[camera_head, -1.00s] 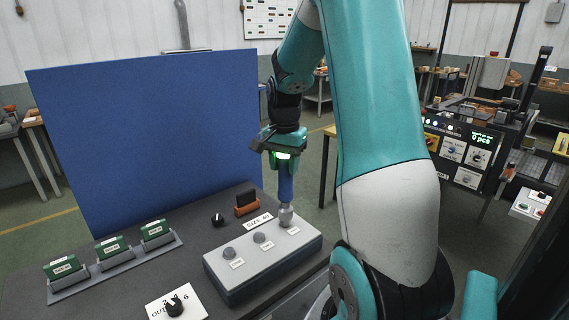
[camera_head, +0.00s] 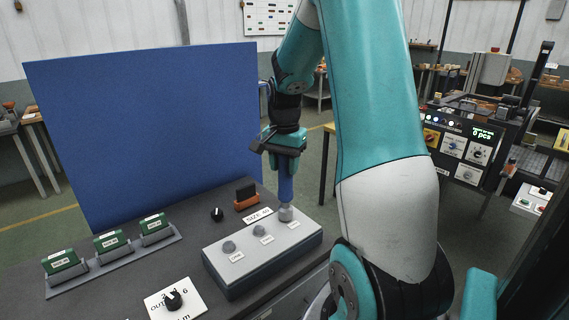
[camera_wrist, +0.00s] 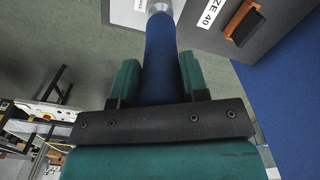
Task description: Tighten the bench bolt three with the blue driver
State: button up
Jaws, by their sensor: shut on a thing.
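The blue driver (camera_head: 286,184) stands upright in my gripper (camera_head: 286,160), with its lower end at the rightmost bolt (camera_head: 286,212) on a grey block (camera_head: 240,272). In the wrist view the blue driver (camera_wrist: 160,60) runs between the two green fingers of my gripper (camera_wrist: 160,78), which are shut on it. The driver's tip meets or covers the bolt head; I cannot tell how deep it sits. Two other bolts, the left one (camera_head: 228,247) and the middle one (camera_head: 259,231), stand bare. The small labels by the bolts are too blurred to read surely.
A "SIZE 40" card (camera_head: 258,215) and an orange holder with a black piece (camera_head: 246,199) lie behind the block. Green labelled blocks (camera_head: 109,240) stand in a rack at left. A black knob (camera_head: 173,299) is in front, and a blue panel (camera_head: 150,130) stands behind.

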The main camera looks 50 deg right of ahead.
jog(key=shift+f, duration=0.3)
dwell(1.1)
jog(key=shift+r+p, duration=2.85)
jog(key=shift+r, duration=0.7)
